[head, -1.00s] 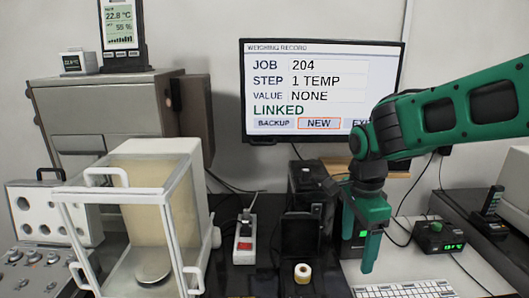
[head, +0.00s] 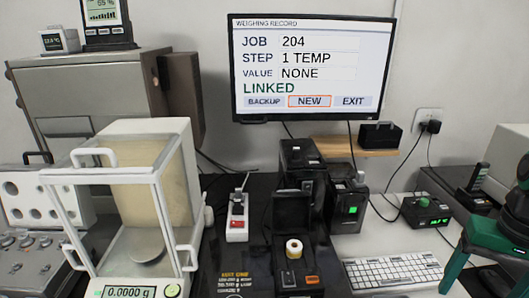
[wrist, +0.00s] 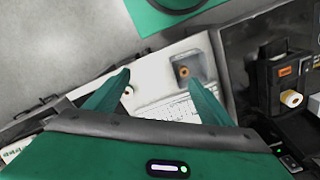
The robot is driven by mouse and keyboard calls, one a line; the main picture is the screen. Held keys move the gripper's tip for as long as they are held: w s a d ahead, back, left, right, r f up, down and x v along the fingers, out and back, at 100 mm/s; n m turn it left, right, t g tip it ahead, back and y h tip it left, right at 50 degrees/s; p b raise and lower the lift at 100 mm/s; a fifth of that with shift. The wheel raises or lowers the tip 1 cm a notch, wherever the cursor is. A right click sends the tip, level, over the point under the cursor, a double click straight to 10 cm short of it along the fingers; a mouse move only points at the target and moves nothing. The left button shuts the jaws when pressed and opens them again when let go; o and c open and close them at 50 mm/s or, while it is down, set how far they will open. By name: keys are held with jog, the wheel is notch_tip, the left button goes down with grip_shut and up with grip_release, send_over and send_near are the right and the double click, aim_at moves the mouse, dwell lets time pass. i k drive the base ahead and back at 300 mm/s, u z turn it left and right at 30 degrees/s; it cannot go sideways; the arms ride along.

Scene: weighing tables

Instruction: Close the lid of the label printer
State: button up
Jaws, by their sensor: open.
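The label printer (head: 298,272) is a black unit with an orange button at the table's front. A cream label roll (head: 293,249) sits exposed in it. Its black lid (head: 291,211) stands up open behind the roll. In the wrist view the printer (wrist: 275,92) is at the right, with the roll (wrist: 291,98) showing. My gripper (wrist: 163,82) is open and empty, with its two green fingers apart, well to the side of the printer. In the head view only part of it shows at the right edge.
A balance with a glass draft shield (head: 125,215) stands left. A switch box (head: 237,220) lies between balance and printer. Black boxes (head: 302,165) rise behind the lid. Space above the printer is clear.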

aim_at(291, 208)
jog(key=z, duration=0.65)
jog(key=k, duration=0.9)
jog(key=u, duration=0.7)
jog(key=i, duration=1)
jog(key=z, duration=0.05)
